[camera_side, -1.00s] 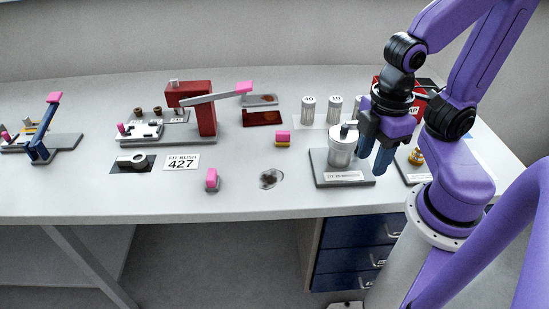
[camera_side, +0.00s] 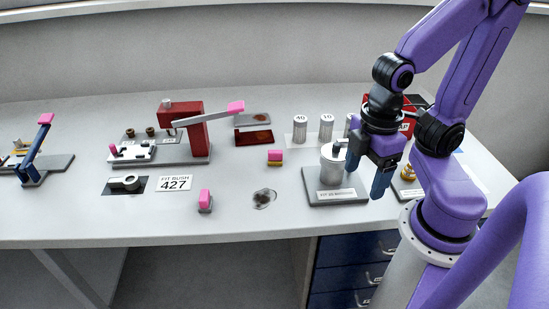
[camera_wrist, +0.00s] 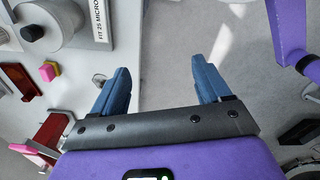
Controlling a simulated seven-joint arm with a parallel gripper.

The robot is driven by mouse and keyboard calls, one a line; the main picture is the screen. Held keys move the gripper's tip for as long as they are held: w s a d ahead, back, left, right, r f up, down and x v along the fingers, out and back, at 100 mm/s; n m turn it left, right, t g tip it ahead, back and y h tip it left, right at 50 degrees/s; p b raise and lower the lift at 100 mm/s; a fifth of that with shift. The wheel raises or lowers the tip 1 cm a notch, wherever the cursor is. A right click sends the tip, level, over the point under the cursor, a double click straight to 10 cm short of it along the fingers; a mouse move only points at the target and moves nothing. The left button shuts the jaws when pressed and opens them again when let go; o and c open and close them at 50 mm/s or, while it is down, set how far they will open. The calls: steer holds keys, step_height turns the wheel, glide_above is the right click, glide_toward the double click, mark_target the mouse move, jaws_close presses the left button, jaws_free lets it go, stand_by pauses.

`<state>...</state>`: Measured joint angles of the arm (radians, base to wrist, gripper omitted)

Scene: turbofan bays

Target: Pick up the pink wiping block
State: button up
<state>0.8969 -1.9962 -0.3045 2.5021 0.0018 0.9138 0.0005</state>
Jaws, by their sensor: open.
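Two pink-topped blocks lie on the bench, and I cannot tell for sure which is the wiping block. One pink block with a yellow lower part (camera_side: 275,157) sits mid-bench; it also shows at the left of the wrist view (camera_wrist: 48,71). Another pink block on a grey base (camera_side: 205,200) stands near the front edge, left of a dark stain (camera_side: 264,198). My gripper (camera_side: 364,177) is at the right, beside a silver canister, apart from both blocks. In the wrist view its blue fingers (camera_wrist: 160,77) are spread with nothing between them.
The silver canister (camera_side: 331,168) stands on a grey plate left of my gripper. Smaller metal cylinders (camera_side: 300,129) stand behind it. Bench around the stain is clear.

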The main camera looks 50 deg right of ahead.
steer(key=m, duration=2.3)
glide_above(275, 152)
steer(key=f, duration=1.1)
steer(key=shift+s+f, duration=0.25)
steer(key=shift+f, duration=0.05)
steer(key=shift+w+f, duration=0.2)
steer(key=shift+f, duration=2.8)
steer(key=c, duration=1)
